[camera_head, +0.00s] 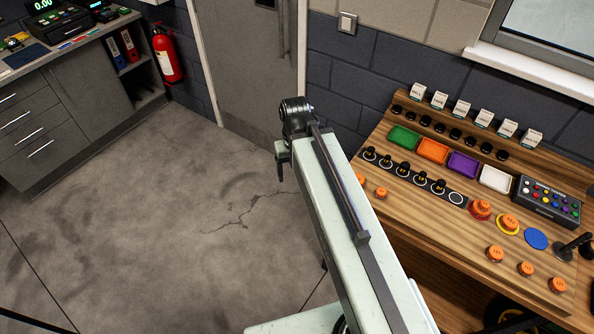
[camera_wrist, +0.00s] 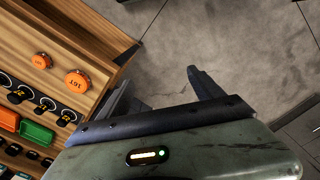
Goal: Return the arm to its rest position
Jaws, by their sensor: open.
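My arm (camera_head: 345,215) reaches up and away from the lower middle of the head view, beside the left edge of the wooden bench. The jaws cannot be made out clearly there. In the wrist view my gripper (camera_wrist: 159,78) is open, its two dark fingers well apart with nothing between them. It is over bare grey floor, just off the bench edge.
The wooden bench (camera_head: 400,209) at right carries orange weights (camera_head: 480,209), a row of coloured trays (camera_head: 463,164) and a button box (camera_head: 548,200). Grey cabinets (camera_head: 92,110) and a red extinguisher (camera_head: 166,55) stand at left. A door (camera_head: 240,70) is behind. The floor (camera_head: 180,220) between is clear.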

